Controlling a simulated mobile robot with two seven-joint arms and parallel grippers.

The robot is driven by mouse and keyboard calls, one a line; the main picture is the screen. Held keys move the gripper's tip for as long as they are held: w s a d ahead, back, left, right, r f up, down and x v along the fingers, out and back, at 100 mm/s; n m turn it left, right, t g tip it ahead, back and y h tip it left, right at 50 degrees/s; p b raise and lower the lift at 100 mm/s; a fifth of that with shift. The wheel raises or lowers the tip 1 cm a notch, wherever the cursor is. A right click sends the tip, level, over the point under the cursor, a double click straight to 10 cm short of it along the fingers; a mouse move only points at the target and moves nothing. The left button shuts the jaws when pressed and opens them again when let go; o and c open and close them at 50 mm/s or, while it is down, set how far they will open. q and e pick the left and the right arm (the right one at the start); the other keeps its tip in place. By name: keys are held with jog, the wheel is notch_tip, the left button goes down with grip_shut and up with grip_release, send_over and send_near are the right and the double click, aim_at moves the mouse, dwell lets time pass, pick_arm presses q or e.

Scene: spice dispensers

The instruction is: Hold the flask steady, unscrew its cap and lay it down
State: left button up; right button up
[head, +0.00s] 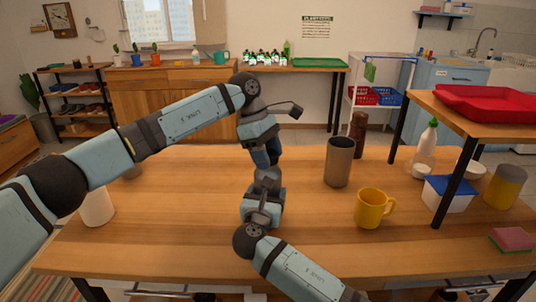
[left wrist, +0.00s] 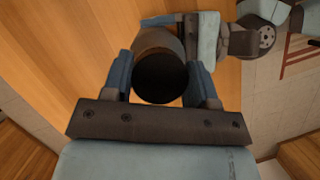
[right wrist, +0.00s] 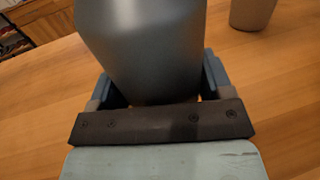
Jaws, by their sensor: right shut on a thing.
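The flask (head: 268,178) is grey and stands mostly hidden between my two grippers in the head view. Its smooth grey body (right wrist: 145,50) fills the space between the fingers of my right gripper (right wrist: 160,90), which is shut on it from the near side. The flask's black round cap (left wrist: 160,79) shows between the fingers of my left gripper (left wrist: 161,75), which points down from above. These fingers are spread with one on each side of the cap. I cannot tell whether they touch it.
A grey-brown tumbler (head: 340,163) and a yellow mug (head: 370,209) stand right of the flask. A dark brown bottle (head: 358,140) is behind. A raised shelf holds a red tray (head: 490,103). A white cup (head: 97,208) stands at left. The table's front middle-left is clear.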

pick_arm(q)
jog(key=shift+c, duration=1.4)
jog(key=n, duration=0.2)
jog(key=n+t, duration=0.1)
jog(key=n, duration=0.1)
jog(key=shift+a+t+h, duration=0.1)
jog(key=shift+t+h, duration=0.2)
jog(key=n+t, duration=0.1)
jog(key=n, duration=0.3)
jog(key=shift+r+n+t, duration=0.1)
jog(key=shift+n+t, duration=0.3)
jog(key=shift+n, duration=0.4)
jog(key=n+t, duration=0.1)
jog(key=n, duration=0.2)
jog(key=shift+t+y, duration=0.3)
jog(key=shift+y, duration=0.1)
jog(key=n, duration=0.2)
jog(key=n+t+y, duration=0.1)
jog(key=n, duration=0.2)
jog(key=shift+r+n+y, duration=0.1)
jog(key=shift+n+y, duration=0.2)
